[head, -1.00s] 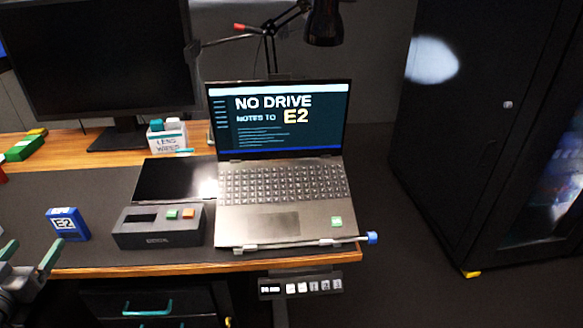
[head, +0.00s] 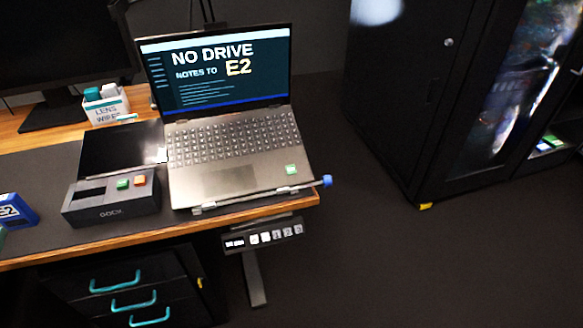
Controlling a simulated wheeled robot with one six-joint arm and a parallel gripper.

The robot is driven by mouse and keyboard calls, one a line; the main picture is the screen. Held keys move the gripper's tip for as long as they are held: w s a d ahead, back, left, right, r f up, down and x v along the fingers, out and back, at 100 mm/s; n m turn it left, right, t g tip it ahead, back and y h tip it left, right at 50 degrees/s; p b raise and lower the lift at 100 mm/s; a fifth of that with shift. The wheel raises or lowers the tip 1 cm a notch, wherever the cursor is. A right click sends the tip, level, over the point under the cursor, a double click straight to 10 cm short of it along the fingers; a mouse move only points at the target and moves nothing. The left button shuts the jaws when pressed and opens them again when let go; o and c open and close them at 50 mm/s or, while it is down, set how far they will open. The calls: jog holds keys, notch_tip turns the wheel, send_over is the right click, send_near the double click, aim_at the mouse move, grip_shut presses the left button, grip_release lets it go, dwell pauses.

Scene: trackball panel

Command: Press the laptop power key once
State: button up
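The laptop (head: 235,180) stands open near the front right corner of the desk. Its screen (head: 217,68) is lit and reads "NO DRIVE" and "NOTES TO E2". Its keyboard (head: 233,138) is in plain sight, but the keys are too small to tell which one is the power key. My gripper is almost wholly out of view. Only a greenish sliver, seemingly a fingertip, shows at the left edge, apart from the laptop, so its opening cannot be seen.
A dark box (head: 112,205) with a green and an orange button sits left of the laptop. A blue E2 piece (head: 14,211) lies farther left. A control strip (head: 262,238) hangs below the desk. Floor right is clear before the black cabinet (head: 400,110).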

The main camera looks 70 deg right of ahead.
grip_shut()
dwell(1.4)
